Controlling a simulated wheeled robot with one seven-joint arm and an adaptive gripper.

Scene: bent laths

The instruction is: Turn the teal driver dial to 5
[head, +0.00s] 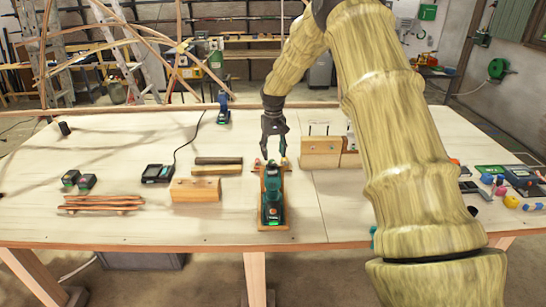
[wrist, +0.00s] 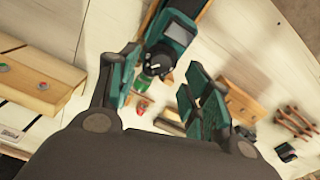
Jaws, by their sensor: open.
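The teal driver (head: 272,196) rests on a wooden stand (head: 284,227) near the front middle of the bench, with a green patch at its near end. In the wrist view the driver (wrist: 178,34) runs up from between my fingers, and its dark dial (wrist: 158,60) faces the camera. The number on the dial is too small to read. My gripper (head: 273,150) points down over the far end of the driver. In the wrist view my gripper (wrist: 163,66) is open, one finger on each side of the dial, with no clear contact visible.
Left of the driver are a wooden block (head: 195,190), a black charger (head: 157,174) and bundled laths (head: 102,202). A blue tool (head: 223,110) stands behind. A wooden block with holes (head: 320,153) is close on the right. The front right bench is partly hidden by my arm.

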